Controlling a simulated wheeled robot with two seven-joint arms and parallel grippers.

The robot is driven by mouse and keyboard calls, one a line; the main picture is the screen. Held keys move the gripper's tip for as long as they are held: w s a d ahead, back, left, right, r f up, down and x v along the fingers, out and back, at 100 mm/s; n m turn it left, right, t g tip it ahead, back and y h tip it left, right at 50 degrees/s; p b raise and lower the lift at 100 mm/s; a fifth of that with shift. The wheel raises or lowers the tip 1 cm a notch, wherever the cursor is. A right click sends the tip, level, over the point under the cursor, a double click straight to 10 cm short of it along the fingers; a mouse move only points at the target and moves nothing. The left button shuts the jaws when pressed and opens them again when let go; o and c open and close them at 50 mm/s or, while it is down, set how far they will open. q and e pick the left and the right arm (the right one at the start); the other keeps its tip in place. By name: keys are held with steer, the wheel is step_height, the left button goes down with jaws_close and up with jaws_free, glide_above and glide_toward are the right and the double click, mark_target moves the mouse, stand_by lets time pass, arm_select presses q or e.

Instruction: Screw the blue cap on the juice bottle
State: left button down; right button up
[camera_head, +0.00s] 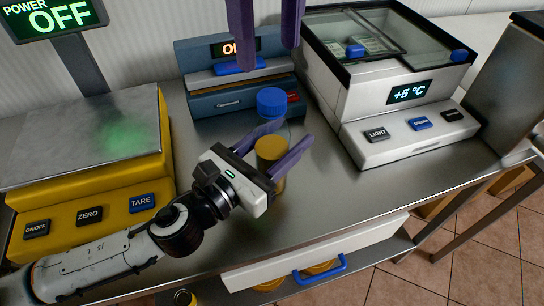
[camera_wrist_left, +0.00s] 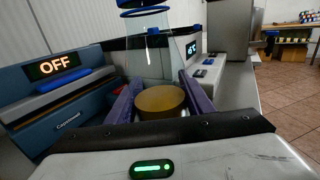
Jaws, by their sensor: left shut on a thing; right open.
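The juice bottle is clear, with orange-yellow juice (camera_head: 271,150) in its lower part, and stands upright on the steel counter. My left gripper (camera_head: 296,131) is shut around it, one purple finger on each side. The left wrist view shows the juice (camera_wrist_left: 160,103) between the fingers and the clear neck rising above. The blue cap (camera_head: 271,101) is at the top of the bottle; its lower part (camera_wrist_left: 145,12) shows at the upper edge of the wrist view. I cannot tell whether it is threaded on. My right gripper (camera_head: 266,60) is open and empty, above and behind the cap.
A white cooler with a glass top (camera_head: 385,115) stands right. The counter's front edge and a drawer with a blue handle (camera_head: 320,268) are near. Bare counter lies right of the bottle.

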mark_target(272, 96)
steer(key=n, duration=1.5)
steer(key=shift+n, duration=0.4)
steer(key=n, duration=0.6)
steer(key=shift+n, duration=0.3)
steer(key=n, duration=0.4)
steer(key=shift+w+d, duration=0.1)
steer(key=n, duration=0.4)
steer(key=shift+w+r, duration=0.1)
steer(key=shift+f, duration=4)
steer(key=shift+c, duration=0.3)
